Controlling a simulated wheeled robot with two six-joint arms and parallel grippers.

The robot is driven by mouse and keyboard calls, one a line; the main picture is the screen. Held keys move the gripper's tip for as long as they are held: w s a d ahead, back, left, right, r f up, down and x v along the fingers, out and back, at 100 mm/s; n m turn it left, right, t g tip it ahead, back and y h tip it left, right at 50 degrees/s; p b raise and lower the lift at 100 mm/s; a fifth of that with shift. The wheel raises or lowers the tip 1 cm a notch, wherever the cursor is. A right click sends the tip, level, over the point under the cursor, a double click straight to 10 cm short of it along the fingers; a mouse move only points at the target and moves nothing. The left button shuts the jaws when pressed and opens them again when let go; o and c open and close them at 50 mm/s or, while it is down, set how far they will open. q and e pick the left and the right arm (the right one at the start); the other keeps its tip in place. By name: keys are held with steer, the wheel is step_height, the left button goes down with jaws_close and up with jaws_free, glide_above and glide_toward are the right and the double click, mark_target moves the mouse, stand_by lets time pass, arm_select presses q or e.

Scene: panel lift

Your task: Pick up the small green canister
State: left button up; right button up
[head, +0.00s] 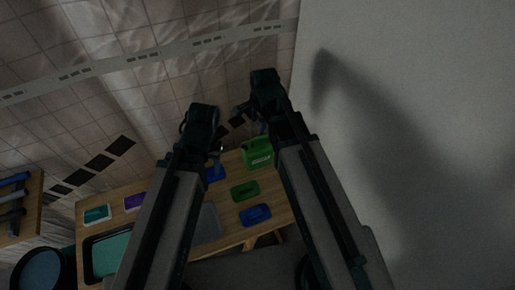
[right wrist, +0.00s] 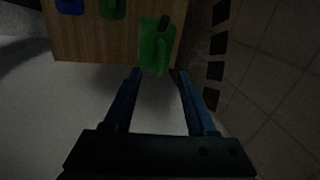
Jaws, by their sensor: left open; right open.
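The small green canister (head: 257,153) stands at the far right corner of the wooden table, partly behind my right arm. In the right wrist view the canister (right wrist: 154,48), with a dark cap or spout, is just past the fingertips near the table edge. My right gripper (head: 251,116) is open and empty; in its wrist view the two blue fingers (right wrist: 160,73) point toward the canister with a gap between them. I cannot tell whether either finger touches it. My left gripper (head: 212,146) is open, left of the canister, its fingers partly hidden.
The wooden table (head: 230,214) also holds a green tray (head: 245,190), a blue tray (head: 255,215), a purple item (head: 134,201) and a large teal-lined bin (head: 104,258). A pale wall (head: 430,100) is close on the right. Tiled floor lies beyond the table.

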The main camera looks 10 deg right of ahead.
mark_target(258, 137)
steer(key=shift+m, duration=0.4)
steer(key=f+b, duration=0.2)
steer(key=b, duration=0.1)
steer(key=w+f+b, duration=0.1)
steer(key=f+b, duration=0.1)
steer(key=f, duration=0.1)
steer(key=w+f+b, duration=0.1)
steer(key=f+b, duration=0.2)
steer(key=shift+f+b, duration=0.15)
steer(key=shift+b, duration=0.15)
steer(key=f+b, duration=0.2)
steer(key=w+f+b, duration=0.1)
steer(key=f+b, duration=0.2)
steer(key=shift+d+f, duration=0.1)
steer(key=shift+d, duration=0.1)
jaws_close()
